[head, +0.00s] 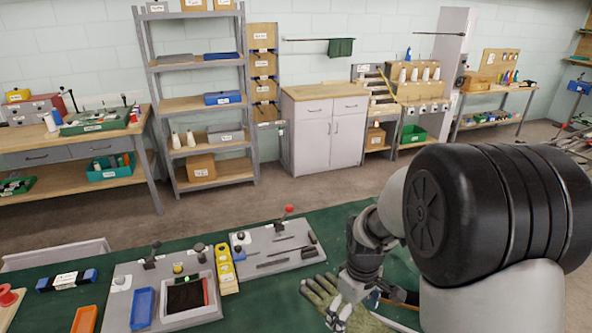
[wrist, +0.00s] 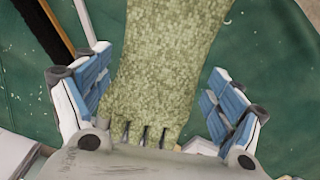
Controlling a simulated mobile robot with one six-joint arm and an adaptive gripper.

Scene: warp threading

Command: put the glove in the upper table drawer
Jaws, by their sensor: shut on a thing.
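The olive-green, speckled glove (head: 322,291) lies over the green table top (head: 345,222) at the front right in the head view. In the wrist view the glove (wrist: 170,60) runs between the two blue-padded fingers of my gripper (wrist: 158,80) and down to the palm. My gripper (head: 340,312) is shut on the glove, low over the table. Part of the glove is hidden by my gripper and arm. A pale, open box-like part (head: 56,254), perhaps an open drawer, shows past the table's far left edge. I cannot tell which drawer it is.
Grey fixture plates (head: 276,249) with knobs, a yellow block (head: 226,270), a blue tray (head: 143,308) and an orange tray (head: 85,320) crowd the table. In the wrist view a dark bar (wrist: 45,25) lies left of the glove. Open floor lies beyond the table.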

